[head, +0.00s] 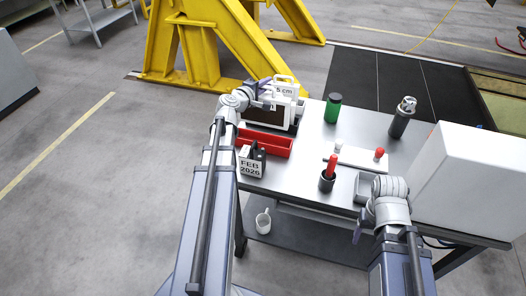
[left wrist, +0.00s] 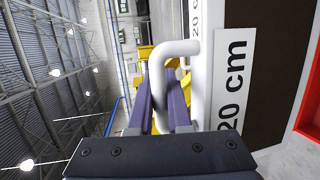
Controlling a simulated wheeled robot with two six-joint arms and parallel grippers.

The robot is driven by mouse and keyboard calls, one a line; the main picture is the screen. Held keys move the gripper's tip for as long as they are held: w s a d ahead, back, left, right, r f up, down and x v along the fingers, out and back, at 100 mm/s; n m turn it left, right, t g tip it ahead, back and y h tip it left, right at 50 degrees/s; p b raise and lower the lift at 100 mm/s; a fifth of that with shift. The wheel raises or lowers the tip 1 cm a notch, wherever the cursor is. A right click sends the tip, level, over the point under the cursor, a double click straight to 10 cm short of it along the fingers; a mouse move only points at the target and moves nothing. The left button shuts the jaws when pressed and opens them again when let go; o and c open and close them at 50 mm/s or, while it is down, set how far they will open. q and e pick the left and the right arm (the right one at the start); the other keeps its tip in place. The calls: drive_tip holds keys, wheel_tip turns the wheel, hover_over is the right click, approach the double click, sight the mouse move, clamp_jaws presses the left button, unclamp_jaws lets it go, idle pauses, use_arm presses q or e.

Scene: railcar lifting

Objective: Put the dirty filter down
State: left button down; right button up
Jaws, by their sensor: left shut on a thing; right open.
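The dirty filter (head: 268,114) is a panel with a dark brown face and a pale frame, upright at the far left of the table. In the left wrist view its white handle (left wrist: 163,48) and a "20 cm" label show beside the brown face. My left gripper (head: 266,99) is shut on the handle, its purple fingers around it. A red tray (head: 266,143) is just in front of the filter; I cannot tell whether the filter's lower edge touches anything. My right gripper (head: 359,228) is open and empty by the table's near edge.
The table holds a "FEB 2026" card (head: 250,167), green cylinder (head: 333,108), grey canister (head: 402,118), plate with red and white knobs (head: 354,159), cup with a red-handled tool (head: 327,181) and large white box (head: 470,182).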

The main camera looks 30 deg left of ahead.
use_arm(q)
wheel_tip(320, 180, down, 2)
drive_tip(key=shift+b, duration=0.3)
use_arm(e)
wheel_tip(320, 180, down, 2)
drive_tip(key=shift+f, duration=0.1)
use_arm(q)
wheel_tip(320, 180, down, 10)
drive_tip(key=b, duration=1)
use_arm(e)
wheel_tip(320, 180, down, 10)
use_arm(q)
drive_tip(key=shift+r, duration=0.1)
drive_tip(key=c, duration=0.8)
unclamp_jaws()
drive_tip(key=shift+c, duration=0.2)
drive_tip(key=s+r+p, duration=0.2)
drive_tip(key=s, duration=1)
drive_tip(key=shift+r, duration=0.15)
use_arm(e)
wheel_tip(320, 180, up, 3)
drive_tip(key=shift+f, duration=0.2)
